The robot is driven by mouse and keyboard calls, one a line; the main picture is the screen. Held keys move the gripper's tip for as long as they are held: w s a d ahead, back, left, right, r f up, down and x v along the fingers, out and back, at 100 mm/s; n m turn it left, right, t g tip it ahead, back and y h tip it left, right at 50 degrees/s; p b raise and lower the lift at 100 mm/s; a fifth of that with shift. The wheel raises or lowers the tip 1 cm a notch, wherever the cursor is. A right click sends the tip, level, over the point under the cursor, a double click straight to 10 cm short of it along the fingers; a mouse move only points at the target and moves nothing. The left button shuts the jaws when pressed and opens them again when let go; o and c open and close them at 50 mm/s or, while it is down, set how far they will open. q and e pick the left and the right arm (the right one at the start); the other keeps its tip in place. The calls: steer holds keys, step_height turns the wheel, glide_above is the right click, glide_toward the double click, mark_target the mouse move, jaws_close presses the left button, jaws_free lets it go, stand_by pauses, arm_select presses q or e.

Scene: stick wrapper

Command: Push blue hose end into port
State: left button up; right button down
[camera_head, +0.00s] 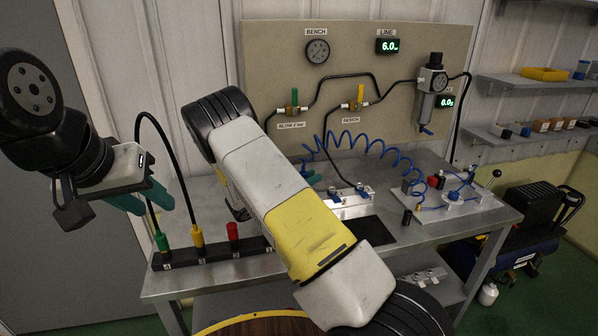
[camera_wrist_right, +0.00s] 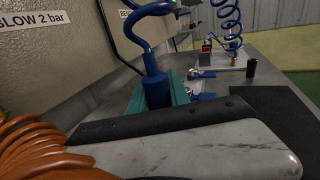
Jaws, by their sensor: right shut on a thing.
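The blue coiled hose (camera_head: 375,149) hangs in front of the panel in the head view. Its thick blue end (camera_wrist_right: 156,88) is between the teal fingers of my right gripper (camera_wrist_right: 160,100) in the right wrist view, with the hose arching up from it. In the head view my right arm hides most of that gripper; only a teal bit (camera_head: 310,177) shows. A silver block with blue fittings (camera_head: 352,197) sits on the bench just right of it; I cannot tell which opening is the port. My left gripper (camera_head: 143,199) is open and empty, left of the bench.
A black rack (camera_head: 215,254) with green, yellow and red plugs stands on the bench's front left. A white plate (camera_head: 468,205) with blue tubing is at the right. An orange coil (camera_wrist_right: 40,145) fills the wrist view's lower left. The valve panel (camera_head: 270,60) rises behind.

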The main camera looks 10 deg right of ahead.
steer(key=shift+f, duration=1.2)
steer(key=c, duration=1.1)
jaws_free()
steer(key=shift+c, duration=0.2)
